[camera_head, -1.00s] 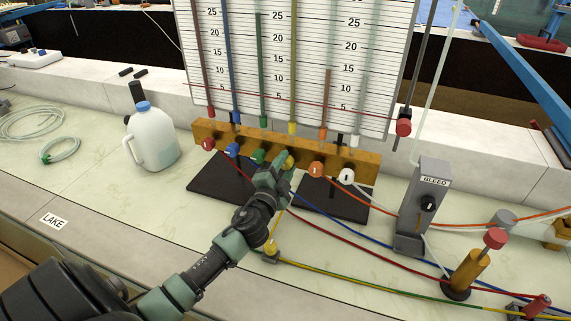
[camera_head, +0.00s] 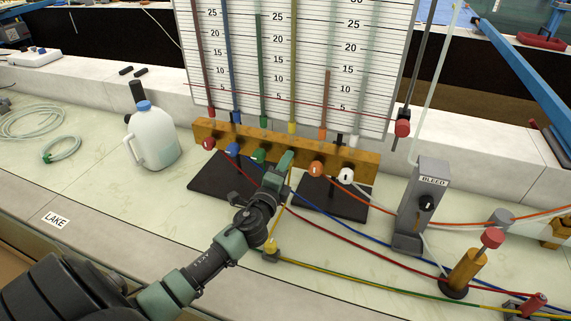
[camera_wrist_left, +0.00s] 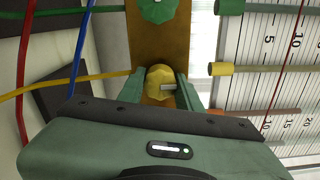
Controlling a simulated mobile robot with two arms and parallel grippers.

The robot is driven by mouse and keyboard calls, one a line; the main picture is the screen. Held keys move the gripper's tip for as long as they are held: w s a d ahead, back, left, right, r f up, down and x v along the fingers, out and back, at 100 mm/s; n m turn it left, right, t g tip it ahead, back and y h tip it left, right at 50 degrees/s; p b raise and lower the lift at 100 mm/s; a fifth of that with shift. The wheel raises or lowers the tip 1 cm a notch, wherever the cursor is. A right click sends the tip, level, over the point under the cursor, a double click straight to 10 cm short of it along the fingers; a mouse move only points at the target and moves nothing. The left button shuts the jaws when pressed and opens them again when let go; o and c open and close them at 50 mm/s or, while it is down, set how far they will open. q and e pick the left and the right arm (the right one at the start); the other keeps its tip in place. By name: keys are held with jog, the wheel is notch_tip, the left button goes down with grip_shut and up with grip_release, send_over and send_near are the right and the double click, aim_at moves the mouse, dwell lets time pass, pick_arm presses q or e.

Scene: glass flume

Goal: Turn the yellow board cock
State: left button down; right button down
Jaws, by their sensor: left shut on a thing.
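The yellow board cock (camera_wrist_left: 160,82) is a faceted yellow knob with a pale pointer mark, on the wooden manifold block (camera_head: 225,130) below the gauge board. My left gripper (camera_wrist_left: 160,95) is shut on it, with one green finger on either side in the left wrist view. In the head view my left gripper (camera_head: 282,165) reaches the block and hides the yellow cock. The green cock (camera_head: 258,156) is just left of it and the orange cock (camera_head: 316,169) just right. My right gripper is not in view.
Red (camera_head: 208,143), blue (camera_head: 232,149) and white (camera_head: 346,175) cocks share the block. The gauge board (camera_head: 300,60) stands behind. A bleed post (camera_head: 420,205) stands to the right, a white jug (camera_head: 152,138) to the left. Coloured tubes cross the bench at front right.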

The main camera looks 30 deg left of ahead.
pick_arm(q)
jog(key=shift+f, duration=0.1)
dwell(0.4)
jog(key=c, duration=1)
grip_release()
jog(key=shift+o, duration=0.2)
jog(key=shift+s, duration=0.1)
jog(key=b+v, duration=0.1)
jog(key=v, duration=0.6)
jog(key=shift+s, duration=0.3)
jog(key=shift+d, duration=0.15)
